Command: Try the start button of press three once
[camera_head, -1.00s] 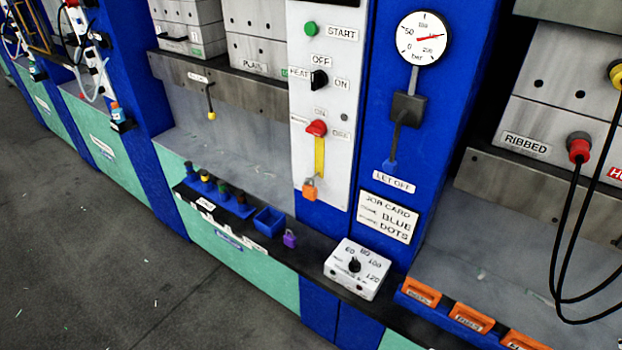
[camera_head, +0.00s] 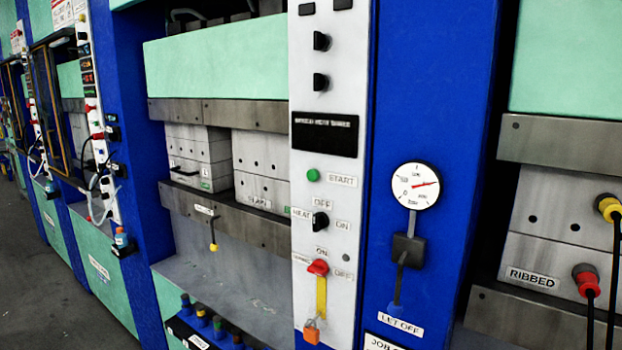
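A green round start button (camera_head: 313,175) sits on a white control panel (camera_head: 303,80), with a START label (camera_head: 341,181) to its right. Below it on the same panel is a black heat knob (camera_head: 320,219) among OFF, HEAT and ON labels. Lower still is a red isolator switch (camera_head: 317,267) with a yellow strip and an orange padlock (camera_head: 312,332) hanging under it. Neither of my grippers shows in this view. I cannot read a press number on this panel.
A dark display (camera_head: 325,134) with small lettering is above the button. A pressure gauge (camera_head: 415,186) and a LET OFF lever (camera_head: 402,270) are on the blue column to the right. Red and yellow plugs with black cables (camera_head: 588,280) are at far right.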

